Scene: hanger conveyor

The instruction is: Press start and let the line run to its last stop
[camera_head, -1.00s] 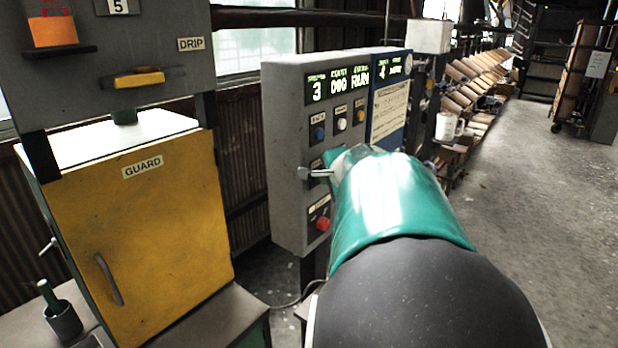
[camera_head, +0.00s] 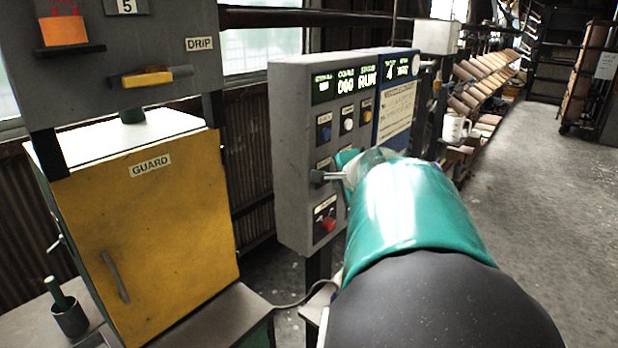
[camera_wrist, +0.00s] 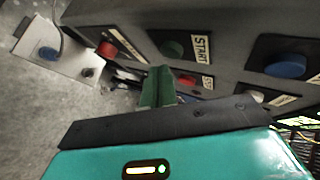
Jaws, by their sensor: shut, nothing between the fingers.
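The grey control box (camera_head: 295,150) stands in the middle of the head view, with lit displays (camera_head: 358,80) on top; one field reads RUN and another 4. In the head view my arm hides most of the gripper and the green button.
A red button (camera_head: 328,224) is low on the box; blue (camera_head: 325,133), white (camera_head: 348,125) and orange (camera_head: 367,117) buttons are above. A dark lever knob (camera_head: 317,177) sticks out. The yellow GUARD cabinet (camera_head: 150,240) stands left. Open floor (camera_head: 530,210) lies right.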

